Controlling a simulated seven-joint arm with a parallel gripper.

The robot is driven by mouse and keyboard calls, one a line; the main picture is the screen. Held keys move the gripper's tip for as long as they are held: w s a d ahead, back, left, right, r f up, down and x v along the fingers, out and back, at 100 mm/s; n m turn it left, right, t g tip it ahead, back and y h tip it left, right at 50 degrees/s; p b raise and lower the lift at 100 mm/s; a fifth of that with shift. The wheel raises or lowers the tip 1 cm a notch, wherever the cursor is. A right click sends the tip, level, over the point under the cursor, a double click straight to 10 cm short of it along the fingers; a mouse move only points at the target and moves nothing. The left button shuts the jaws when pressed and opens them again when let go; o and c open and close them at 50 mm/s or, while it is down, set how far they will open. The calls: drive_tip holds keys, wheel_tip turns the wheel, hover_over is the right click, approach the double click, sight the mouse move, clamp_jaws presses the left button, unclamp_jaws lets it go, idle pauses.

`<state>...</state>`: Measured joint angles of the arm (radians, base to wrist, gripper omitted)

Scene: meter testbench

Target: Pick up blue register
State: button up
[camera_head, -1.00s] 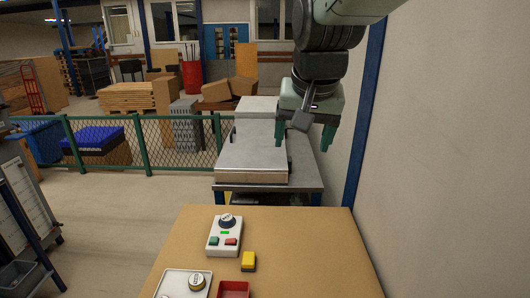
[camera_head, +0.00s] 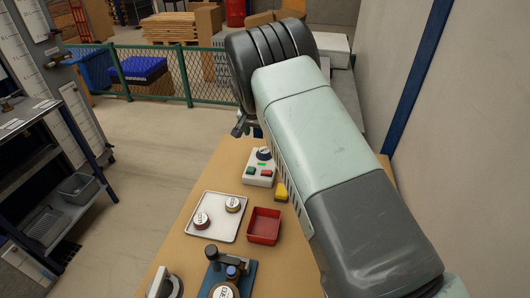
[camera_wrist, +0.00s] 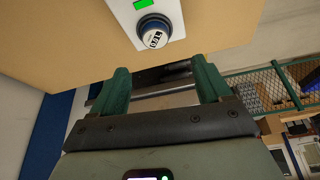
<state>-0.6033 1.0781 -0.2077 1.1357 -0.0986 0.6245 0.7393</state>
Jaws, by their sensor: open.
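A blue-ringed round register (camera_wrist: 153,33) with a number window sits on a white box in the wrist view. It also shows in the head view (camera_head: 264,153), on top of the white box (camera_head: 259,175) with a green and a red button. My gripper (camera_wrist: 163,77) is open and empty, its two green fingers spread apart. In the wrist view the register lies beyond the fingertips, above the gap between them, and is not touched. In the head view my arm hides most of the gripper.
A white tray (camera_head: 218,234) holds a red-ringed register (camera_head: 201,221) and a yellow-ringed register (camera_head: 233,204). A red bin (camera_head: 264,226) and a yellow block (camera_head: 281,192) stand nearby. A blue fixture (camera_head: 246,281) stands at the front of the tan table. A green fence (camera_head: 180,90) stands behind.

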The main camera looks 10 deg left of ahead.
sight(264, 153)
drive_tip(key=x, duration=0.4)
drive_tip(key=shift+f, duration=0.1)
drive_tip(key=shift+d+x, duration=0.15)
drive_tip(key=shift+x, duration=1.35)
drive_tip(key=shift+d+x, duration=0.2)
drive_tip(key=shift+x, duration=1.3)
drive_tip(key=shift+s, duration=0.25)
drive_tip(key=shift+c, duration=0.2)
